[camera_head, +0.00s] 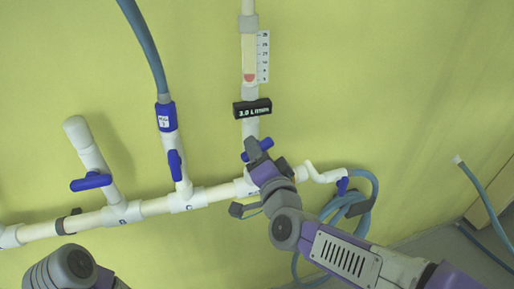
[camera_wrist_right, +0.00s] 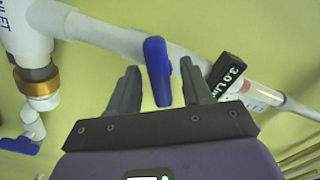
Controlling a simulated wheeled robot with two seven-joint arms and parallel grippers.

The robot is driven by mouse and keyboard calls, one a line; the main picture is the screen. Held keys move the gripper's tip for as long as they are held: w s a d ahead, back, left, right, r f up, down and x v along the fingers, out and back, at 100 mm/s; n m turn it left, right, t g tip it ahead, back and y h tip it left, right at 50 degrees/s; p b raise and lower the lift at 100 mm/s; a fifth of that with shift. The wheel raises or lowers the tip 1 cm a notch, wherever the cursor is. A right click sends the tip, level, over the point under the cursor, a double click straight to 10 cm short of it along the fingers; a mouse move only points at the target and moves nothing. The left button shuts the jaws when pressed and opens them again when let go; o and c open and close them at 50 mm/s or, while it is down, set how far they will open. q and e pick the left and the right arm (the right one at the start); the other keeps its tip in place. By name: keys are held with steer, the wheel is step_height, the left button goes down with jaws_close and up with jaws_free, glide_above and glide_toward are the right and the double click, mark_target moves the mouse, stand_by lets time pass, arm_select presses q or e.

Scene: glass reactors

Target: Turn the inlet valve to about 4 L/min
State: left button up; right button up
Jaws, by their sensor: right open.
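The inlet valve's blue handle (camera_head: 266,143) sits on the white vertical pipe below the flow meter, partly hidden by my right gripper (camera_head: 268,160). In the right wrist view the blue handle (camera_wrist_right: 157,70) stands between the two fingers of my right gripper (camera_wrist_right: 160,80), with a gap on each side. The right gripper is open. The black display (camera_head: 252,108) reads 3.0 L/min and also shows in the right wrist view (camera_wrist_right: 228,75). The flow meter tube (camera_head: 249,62) has a red float near the bottom of its scale. My left gripper is out of view.
A white horizontal pipe (camera_head: 155,207) carries other blue handles, at the left (camera_head: 92,182) and middle (camera_head: 175,165). A blue-grey hose (camera_head: 145,45) rises from the middle branch. A coiled hose (camera_head: 345,215) hangs right of my gripper. The yellow-green wall is close behind.

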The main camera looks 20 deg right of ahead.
steer(key=shift+w, duration=0.6)
steer(key=shift+c, duration=0.5)
steer(key=c, duration=0.8)
steer(key=shift+n, duration=1.6)
steer(key=o, duration=0.9)
steer(key=s+b, duration=0.1)
steer(key=s, duration=0.6)
steer(key=shift+s, duration=0.3)
steer(key=shift+d, duration=0.1)
steer(key=shift+c, duration=0.3)
